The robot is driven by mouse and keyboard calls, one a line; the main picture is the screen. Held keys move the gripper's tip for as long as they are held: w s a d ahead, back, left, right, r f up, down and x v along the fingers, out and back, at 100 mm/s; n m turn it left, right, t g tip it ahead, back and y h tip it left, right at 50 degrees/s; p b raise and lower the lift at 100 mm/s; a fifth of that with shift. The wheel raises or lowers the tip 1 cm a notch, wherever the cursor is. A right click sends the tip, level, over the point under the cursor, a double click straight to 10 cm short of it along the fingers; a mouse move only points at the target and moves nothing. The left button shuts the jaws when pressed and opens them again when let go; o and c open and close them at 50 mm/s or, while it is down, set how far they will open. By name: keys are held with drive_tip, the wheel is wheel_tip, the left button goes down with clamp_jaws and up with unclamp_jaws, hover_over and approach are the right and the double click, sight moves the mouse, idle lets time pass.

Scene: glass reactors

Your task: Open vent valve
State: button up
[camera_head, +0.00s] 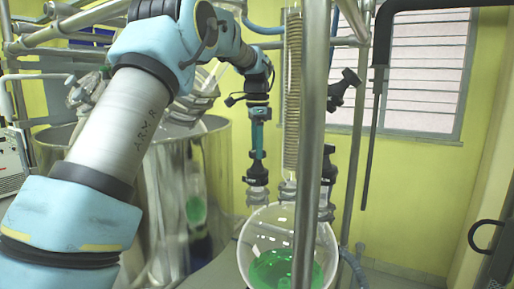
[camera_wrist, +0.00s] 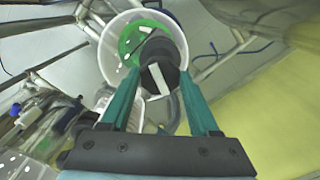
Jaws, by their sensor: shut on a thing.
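The vent valve is a black cap with a white bar across its top, seen from above in the wrist view (camera_wrist: 158,58). In the head view its dark body (camera_head: 257,176) stands upright on a neck of the round glass vessel (camera_head: 250,235). My gripper (camera_head: 257,152) points straight down over it. In the wrist view the teal fingers of my gripper (camera_wrist: 159,78) lie on either side of the black cap and are shut on it. The fingertips partly hide the sides of the cap. Green liquid (camera_head: 284,268) lies in the vessel.
A vertical metal pole (camera_head: 309,150) stands in front of the vessel. A coiled glass condenser (camera_head: 293,90) rises right of my gripper. A large steel tank (camera_head: 160,200) is at the left. A black bent pipe (camera_head: 382,50) hangs at the right before the window.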

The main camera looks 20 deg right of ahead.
drive_tip(key=n, duration=1.7)
drive_tip(key=shift+d, duration=0.1)
drive_tip(key=n, duration=0.5)
drive_tip(key=shift+n, duration=0.4)
drive_tip(key=o, duration=1.4)
drive_tip(key=shift+s, duration=0.1)
wheel_tip(320, 180, up, 11)
drive_tip(key=shift+f+b, duration=0.1)
drive_tip(key=shift+b, duration=0.45)
